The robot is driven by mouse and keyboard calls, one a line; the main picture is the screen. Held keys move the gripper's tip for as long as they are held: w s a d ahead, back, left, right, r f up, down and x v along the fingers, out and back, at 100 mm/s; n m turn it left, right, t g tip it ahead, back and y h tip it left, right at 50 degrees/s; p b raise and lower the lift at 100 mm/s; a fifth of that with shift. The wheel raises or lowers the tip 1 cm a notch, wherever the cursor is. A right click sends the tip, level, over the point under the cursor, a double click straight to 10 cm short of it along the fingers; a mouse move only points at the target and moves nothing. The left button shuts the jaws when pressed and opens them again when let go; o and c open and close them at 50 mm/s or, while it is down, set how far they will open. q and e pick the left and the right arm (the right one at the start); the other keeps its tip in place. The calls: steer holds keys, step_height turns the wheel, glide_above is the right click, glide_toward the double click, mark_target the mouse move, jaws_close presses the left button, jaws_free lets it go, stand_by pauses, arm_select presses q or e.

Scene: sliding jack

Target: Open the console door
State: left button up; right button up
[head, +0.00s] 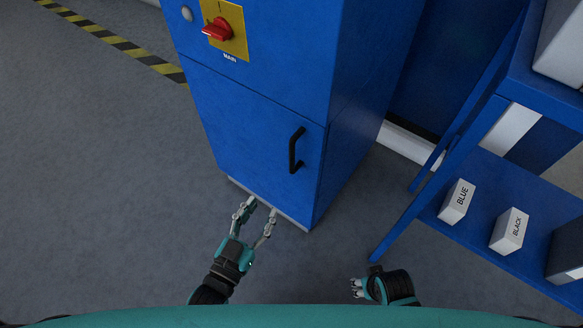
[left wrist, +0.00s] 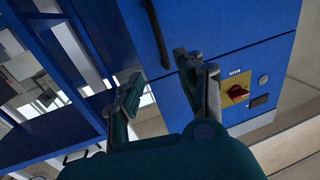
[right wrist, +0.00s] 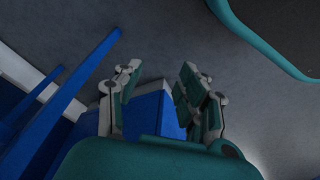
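The blue console (head: 259,80) stands in the middle of the head view. Its lower door (head: 245,140) is shut flush with the front and carries a black bar handle (head: 295,150) at its right side. The handle also shows at the top of the left wrist view (left wrist: 157,33). My left gripper (head: 261,212) is open and empty, in front of the console's bottom edge, below and left of the handle and apart from it. My right gripper (head: 356,288) is low at the front, right of the console; in the right wrist view (right wrist: 158,80) its fingers are spread and empty.
A red switch (head: 216,29) on a yellow plate sits above the door. A blue shelf rack (head: 485,205) stands at the right, with white boxes labelled BLUE (head: 457,202) and BLACK (head: 509,231). The floor left of the console is clear, with a striped line (head: 125,47).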

mark_target(291, 159)
arm_select(q)
steer(key=b+x, duration=0.2)
steer(key=x, duration=1.3)
steer(key=shift+w+d, duration=0.15)
steer(key=shift+w, duration=0.25)
steer(key=shift+w+d, duration=0.3)
steer(key=shift+w, duration=0.35)
arm_select(e)
step_height(291, 159, up, 8)
steer(key=w, duration=0.1)
steer(key=shift+t, duration=0.3)
arm_select(q)
steer(key=shift+c, duration=0.3)
jaws_close()
arm_select(e)
steer(key=shift+w, duration=0.1)
